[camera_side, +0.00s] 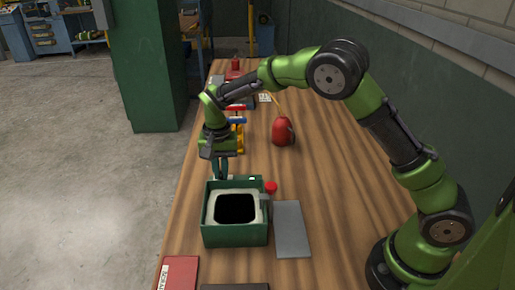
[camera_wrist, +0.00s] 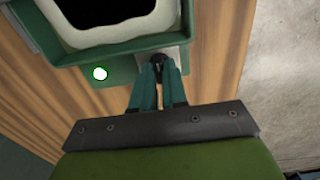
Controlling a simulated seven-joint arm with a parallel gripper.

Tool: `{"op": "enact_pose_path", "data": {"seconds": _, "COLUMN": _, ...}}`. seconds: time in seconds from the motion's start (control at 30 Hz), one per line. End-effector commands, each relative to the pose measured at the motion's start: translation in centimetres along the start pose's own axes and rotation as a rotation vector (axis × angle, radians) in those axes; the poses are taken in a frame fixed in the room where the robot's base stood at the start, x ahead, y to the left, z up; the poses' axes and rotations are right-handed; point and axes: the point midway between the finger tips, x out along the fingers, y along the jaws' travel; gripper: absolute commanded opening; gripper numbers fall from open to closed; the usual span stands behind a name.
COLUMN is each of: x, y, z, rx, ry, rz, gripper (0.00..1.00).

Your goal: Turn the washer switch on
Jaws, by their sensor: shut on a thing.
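The washer is a green box (camera_side: 235,239) with a pale inner lining around a black opening, standing on the wooden bench. Its near part shows at the top of the wrist view (camera_wrist: 122,47). A small dark switch (camera_wrist: 157,60) sits on a light grey plate on the washer's edge. My gripper (camera_wrist: 158,72) points at that edge, its teal fingers closed together around the switch, which they partly hide. In the side view my gripper (camera_side: 219,177) is at the washer's far edge and the switch cannot be made out. A round white light with a green rim (camera_wrist: 100,73) is beside the switch and looks bright.
A red knob (camera_side: 271,187) is at the washer's right, above a flat grey plate (camera_side: 291,228). A red oil can (camera_side: 282,132) and several tools (camera_side: 237,121) stand farther back. A red box (camera_side: 179,272) lies in front. The bench right of the oil can is clear.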

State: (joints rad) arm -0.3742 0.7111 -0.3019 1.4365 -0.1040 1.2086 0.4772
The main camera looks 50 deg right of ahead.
Motion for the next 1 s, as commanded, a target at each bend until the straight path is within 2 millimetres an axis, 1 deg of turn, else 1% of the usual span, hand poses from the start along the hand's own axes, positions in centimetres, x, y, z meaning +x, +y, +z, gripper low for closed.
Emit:
{"op": "enact_pose_path", "data": {"seconds": 0.27, "x": -0.2, "y": 0.0, "z": -0.1, "rx": 0.001, "ry": 0.001, "rz": -0.002, "gripper": 0.0}}
{"op": "enact_pose_path", "data": {"seconds": 0.3, "x": -0.2, "y": 0.0, "z": -0.1, "rx": 0.001, "ry": 0.001, "rz": -0.002, "gripper": 0.16}}
{"op": "enact_pose_path", "data": {"seconds": 0.37, "x": -0.2, "y": 0.0, "z": -0.1, "rx": 0.001, "ry": 0.001, "rz": -0.002, "gripper": 0.23}}
{"op": "enact_pose_path", "data": {"seconds": 0.67, "x": -0.2, "y": 0.0, "z": 0.0, "rx": -0.001, "ry": 0.001, "rz": -0.001, "gripper": 0.23}}
{"op": "enact_pose_path", "data": {"seconds": 0.77, "x": -0.9, "y": -0.1, "z": -0.1, "rx": -0.002, "ry": 0.002, "rz": -0.003, "gripper": 0.23}}
{"op": "enact_pose_path", "data": {"seconds": 0.83, "x": -1.9, "y": -0.1, "z": -0.1, "rx": -0.003, "ry": 0.003, "rz": -0.004, "gripper": 0.23}}
{"op": "enact_pose_path", "data": {"seconds": 0.97, "x": -4.7, "y": -0.1, "z": -0.1, "rx": -0.001, "ry": 0.003, "rz": -0.006, "gripper": 0.23}}
{"op": "enact_pose_path", "data": {"seconds": 1.0, "x": -5.8, "y": -0.1, "z": -0.1, "rx": -0.001, "ry": 0.004, "rz": -0.006, "gripper": 0.23}}
